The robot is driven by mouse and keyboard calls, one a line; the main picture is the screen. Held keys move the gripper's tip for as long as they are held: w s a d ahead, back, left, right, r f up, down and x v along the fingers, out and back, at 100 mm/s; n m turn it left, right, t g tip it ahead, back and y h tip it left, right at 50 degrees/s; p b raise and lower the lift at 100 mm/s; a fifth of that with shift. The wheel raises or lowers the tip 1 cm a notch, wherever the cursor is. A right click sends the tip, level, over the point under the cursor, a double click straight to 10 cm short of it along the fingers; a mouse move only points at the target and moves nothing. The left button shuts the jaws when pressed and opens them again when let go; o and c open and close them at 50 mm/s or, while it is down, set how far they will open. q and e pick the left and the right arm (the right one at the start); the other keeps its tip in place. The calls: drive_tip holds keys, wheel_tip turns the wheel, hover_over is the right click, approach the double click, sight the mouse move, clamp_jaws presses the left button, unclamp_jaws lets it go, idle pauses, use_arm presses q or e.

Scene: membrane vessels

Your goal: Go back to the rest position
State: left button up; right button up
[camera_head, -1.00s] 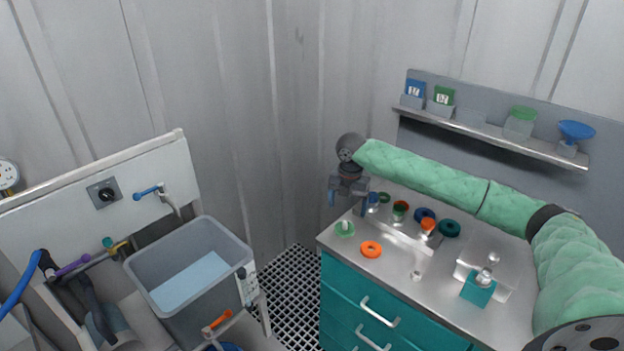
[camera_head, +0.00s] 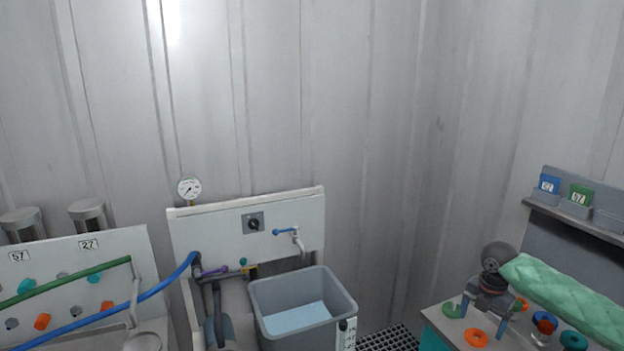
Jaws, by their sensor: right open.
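My right gripper (camera_head: 484,305) is at the lower right, at the end of my green-sleeved arm that comes in from the right edge. It points down over the left part of the steel top of a teal cabinet (camera_head: 432,341). It is open, and I see nothing held between its fingers. An orange ring (camera_head: 476,337) and a small green dish (camera_head: 451,309) lie on the top close to it. The gripper partly hides the top behind it. My left gripper is not in view.
A grey tub (camera_head: 304,304) with pale blue content stands in front of a white panel with a valve (camera_head: 253,222) and gauge (camera_head: 189,188). A shelf (camera_head: 570,214) holds small bins at right. A floor grate (camera_head: 389,340) shows between.

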drive_tip(key=s+a+f+m+t+y, duration=0.1)
drive_tip(key=s+a+f+m, duration=0.2)
drive_tip(key=s+a+f, duration=0.4)
drive_tip(key=s+a+f+m, duration=0.2)
drive_tip(key=s+a+f, duration=0.2)
drive_tip(key=a, duration=0.5)
drive_tip(key=s+a+f+m+t+y, duration=0.1)
drive_tip(key=s+a+f+m, duration=0.2)
drive_tip(key=s+a+f, duration=0.45)
drive_tip(key=s+r+m+t+h, duration=0.2)
drive_tip(key=s+m, duration=1.4)
drive_tip(key=s, duration=0.4)
wheel_tip(320, 180, down, 25)
drive_tip(key=w+a+g, duration=0.1)
drive_tip(key=a, duration=0.1)
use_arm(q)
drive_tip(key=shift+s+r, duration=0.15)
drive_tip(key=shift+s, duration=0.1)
use_arm(e)
drive_tip(key=s+f, duration=0.3)
drive_tip(key=f, duration=0.7)
drive_tip(key=s+f+g, duration=0.1)
drive_tip(key=s+f, duration=0.3)
drive_tip(key=f, duration=0.7)
drive_tip(key=shift+n+y, duration=0.3)
